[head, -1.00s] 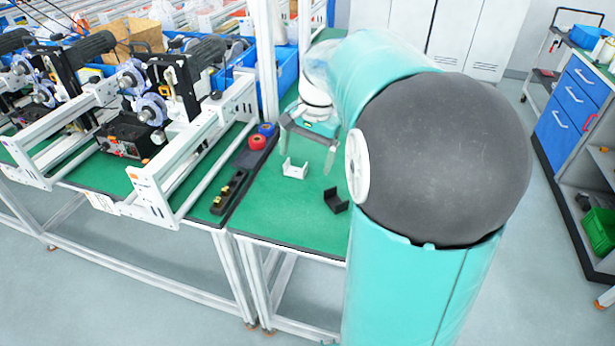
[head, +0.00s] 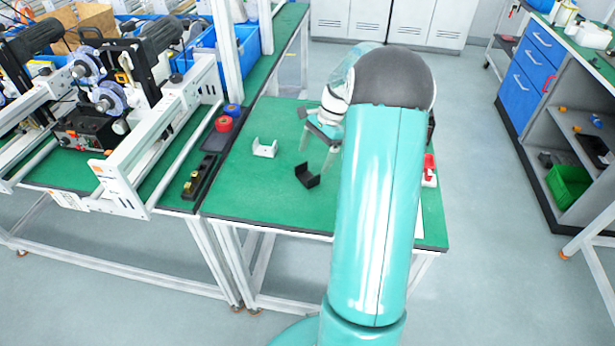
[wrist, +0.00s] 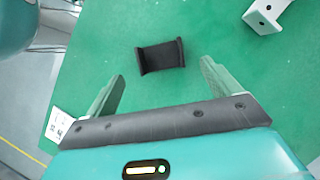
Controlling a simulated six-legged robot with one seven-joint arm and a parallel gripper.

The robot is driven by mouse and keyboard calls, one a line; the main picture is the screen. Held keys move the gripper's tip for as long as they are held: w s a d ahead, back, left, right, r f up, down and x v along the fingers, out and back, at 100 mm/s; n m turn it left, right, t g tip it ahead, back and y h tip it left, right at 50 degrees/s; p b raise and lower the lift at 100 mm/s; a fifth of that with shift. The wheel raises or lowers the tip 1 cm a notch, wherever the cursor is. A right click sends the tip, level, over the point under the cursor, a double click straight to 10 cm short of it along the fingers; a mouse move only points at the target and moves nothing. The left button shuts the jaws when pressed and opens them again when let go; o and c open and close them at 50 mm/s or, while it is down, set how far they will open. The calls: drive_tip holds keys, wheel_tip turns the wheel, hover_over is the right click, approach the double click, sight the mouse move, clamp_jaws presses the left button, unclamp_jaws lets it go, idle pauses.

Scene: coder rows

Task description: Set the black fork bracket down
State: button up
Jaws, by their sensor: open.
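The black fork bracket (head: 307,177) rests on the green table top, to the right of and nearer than a white bracket (head: 264,148). My gripper (head: 315,152) is above the table, just behind and right of the black bracket in the head view. In the wrist view my gripper (wrist: 162,76) has its two fingers wide apart with nothing between them. The black bracket (wrist: 161,57) lies just beyond the fingertips there, apart from both. The white bracket (wrist: 267,13) is cut off at the top right. My arm hides part of the table.
A black tray with a red roll (head: 223,124) and a blue roll (head: 232,110) is left of the brackets. A red and white item (head: 429,170) sits right of my arm. A white frame (head: 150,150) stands left. Green table is bare around the brackets.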

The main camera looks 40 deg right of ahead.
sight(304, 180)
drive_tip(key=x, duration=0.6)
drive_tip(key=shift+a+f, duration=0.2)
drive_tip(key=c, duration=1.2)
drive_tip(key=shift+r, duration=0.2)
